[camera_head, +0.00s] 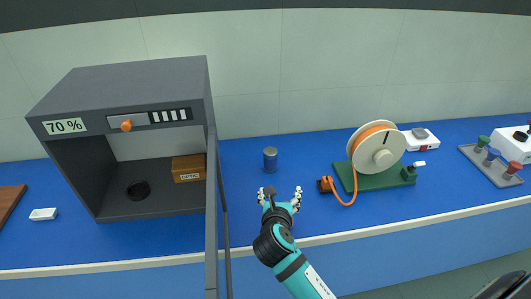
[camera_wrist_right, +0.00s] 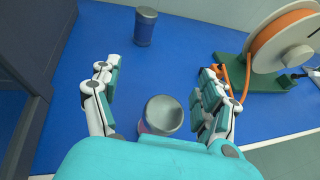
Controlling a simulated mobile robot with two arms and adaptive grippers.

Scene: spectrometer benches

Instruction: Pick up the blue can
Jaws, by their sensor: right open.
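The blue can (camera_head: 270,160) stands upright on the blue bench, with a grey lid. It also shows in the wrist view (camera_wrist_right: 145,28), beyond my fingertips. My right gripper (camera_head: 281,196) is open, in front of the blue can and apart from it. In the wrist view, a second can (camera_wrist_right: 161,116) with a grey top and a reddish side shows between the open fingers, close to the palm; its lower part is hidden. I cannot tell whether the fingers touch it. My left gripper is not in view.
A grey cabinet (camera_head: 140,82) with its door open edge-on stands left of the gripper. An orange cable reel (camera_head: 380,150) on a green base (camera_head: 372,180) stands to the right. A grey rack with coloured stoppers (camera_head: 490,167) is far right. Clear bench lies around the blue can.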

